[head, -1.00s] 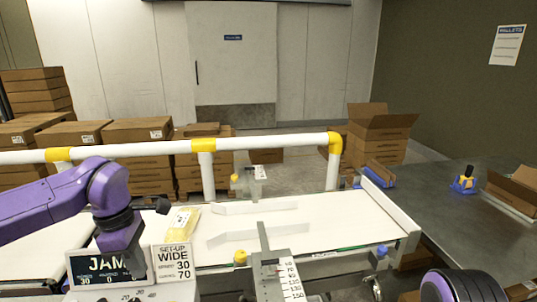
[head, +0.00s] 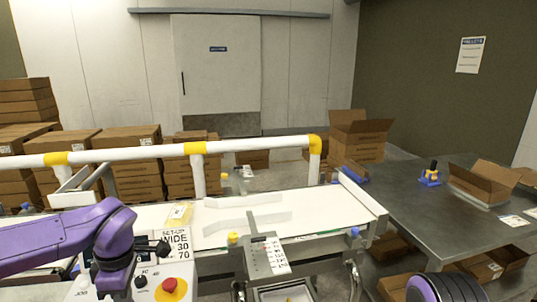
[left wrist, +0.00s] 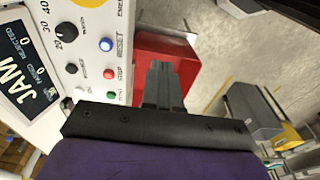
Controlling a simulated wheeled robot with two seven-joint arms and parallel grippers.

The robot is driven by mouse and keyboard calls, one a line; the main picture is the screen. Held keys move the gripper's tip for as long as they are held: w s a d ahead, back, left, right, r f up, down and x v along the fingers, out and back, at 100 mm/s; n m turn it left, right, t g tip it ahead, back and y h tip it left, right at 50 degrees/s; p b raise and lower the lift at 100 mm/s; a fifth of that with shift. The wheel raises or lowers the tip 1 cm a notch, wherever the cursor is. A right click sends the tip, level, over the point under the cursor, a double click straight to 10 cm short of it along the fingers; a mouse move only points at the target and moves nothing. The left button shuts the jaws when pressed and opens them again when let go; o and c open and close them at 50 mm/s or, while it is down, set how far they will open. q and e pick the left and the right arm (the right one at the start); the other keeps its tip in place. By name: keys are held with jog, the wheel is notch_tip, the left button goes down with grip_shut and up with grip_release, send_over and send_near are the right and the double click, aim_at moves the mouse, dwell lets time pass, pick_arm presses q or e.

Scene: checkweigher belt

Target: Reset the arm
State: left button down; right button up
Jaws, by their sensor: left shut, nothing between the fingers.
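My left gripper (left wrist: 160,85) is shut and empty in the left wrist view, pointing past the edge of a control panel (left wrist: 85,20). The panel has a blue-white button (left wrist: 106,44) labelled RESET, a red button (left wrist: 108,74) and a green button (left wrist: 110,95). Its display (left wrist: 30,78) reads JAM. The fingers overlap a red surface beyond the panel; contact cannot be told. In the head view my left arm covers part of the panel. A yellow packet (head: 179,214) is on the belt's left part. My right gripper is out of view.
A white rail (head: 120,152) runs behind the belt. A dark table (head: 430,200) with an open carton (head: 482,182) stands at right. Stacked cartons (head: 125,150) stand behind.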

pick_arm(q)
jog(key=s+a+f+m+t+y, duration=0.1)
jog(key=s+f+m+t+y, duration=0.2)
jog(key=f, duration=0.9)
jog(key=s+a+f+m+t+y, duration=0.1)
jog(key=s+f+m+y, duration=0.3)
jog(key=f, duration=0.7)
jog(key=s+d+f+m+h, duration=0.1)
jog(key=s+f+m+h, duration=0.1)
jog(key=s+f, duration=0.3)
jog(key=s+d+f+m+h+b, duration=0.1)
jog(key=s+f+m, duration=0.4)
jog(key=s, duration=0.8)
jog(key=shift+s+f+h, duration=0.15)
jog(key=shift+f+h, duration=0.05)
jog(key=shift+h, duration=0.7)
